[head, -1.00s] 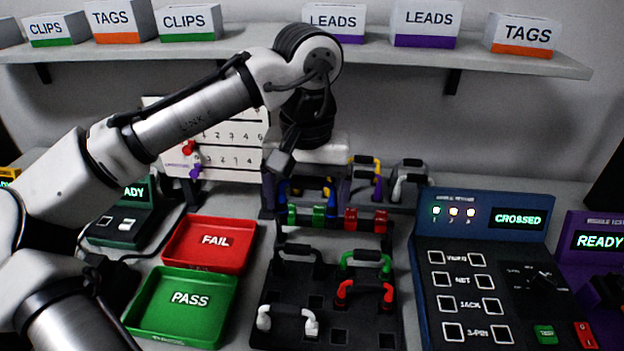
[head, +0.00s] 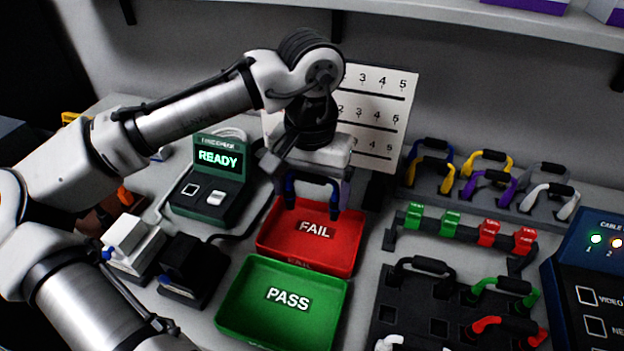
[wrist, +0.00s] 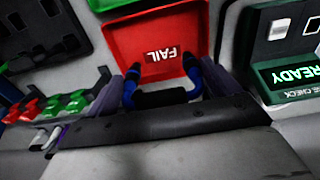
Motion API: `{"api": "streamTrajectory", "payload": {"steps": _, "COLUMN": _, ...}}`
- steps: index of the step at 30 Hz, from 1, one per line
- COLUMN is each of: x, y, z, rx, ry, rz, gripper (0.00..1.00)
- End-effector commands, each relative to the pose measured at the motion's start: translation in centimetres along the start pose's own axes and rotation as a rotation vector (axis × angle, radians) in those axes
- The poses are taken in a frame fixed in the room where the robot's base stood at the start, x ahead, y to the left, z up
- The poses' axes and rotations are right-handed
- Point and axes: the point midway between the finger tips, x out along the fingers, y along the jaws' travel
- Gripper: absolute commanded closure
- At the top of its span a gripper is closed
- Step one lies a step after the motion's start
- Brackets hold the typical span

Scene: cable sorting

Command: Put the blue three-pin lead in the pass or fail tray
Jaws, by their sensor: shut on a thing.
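My gripper (head: 318,183) is shut on a blue lead (head: 290,191) with a black grip, which hangs with its two ends down at the back part of the red FAIL tray (head: 268,247). In the wrist view the blue lead (wrist: 193,76) lies between the fingers, in front of the FAIL tray (wrist: 118,40). Whether its ends touch the tray is unclear. The plug pins are too small to make out. The green PASS tray (head: 232,318) stands nearer than the FAIL tray and looks empty, as does the FAIL tray.
A rack at right holds several leads, one blue (head: 437,143). A stand with green and red clips (head: 450,222) and a black board (head: 412,315) with leads stand right of the trays. A green box reading READY (head: 208,195) is at left. The blue tester (head: 580,262) is partly in view.

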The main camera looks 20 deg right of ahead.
Motion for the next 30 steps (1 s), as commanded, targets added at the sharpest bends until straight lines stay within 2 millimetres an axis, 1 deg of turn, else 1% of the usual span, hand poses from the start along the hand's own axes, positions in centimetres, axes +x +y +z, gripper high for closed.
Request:
{"api": "streamTrajectory", "payload": {"steps": 8, "x": 1.5, "y": 0.0, "z": 0.0, "rx": 0.0, "ry": -0.001, "rz": -0.001, "gripper": 0.4}}
{"api": "streamTrajectory", "payload": {"steps": 18, "x": 4.5, "y": 0.0, "z": 0.0, "rx": -0.001, "ry": 0.0, "rz": -0.003, "gripper": 0.4}}
{"api": "streamTrajectory", "payload": {"steps": 24, "x": 5.3, "y": 0.0, "z": 0.0, "rx": 0.0, "ry": 0.0, "rz": 0.001, "gripper": 0.4}}
{"api": "streamTrajectory", "payload": {"steps": 30, "x": 5.5, "y": 0.0, "z": 0.0, "rx": 0.0, "ry": 0.0, "rz": 0.0, "gripper": 0.4}}
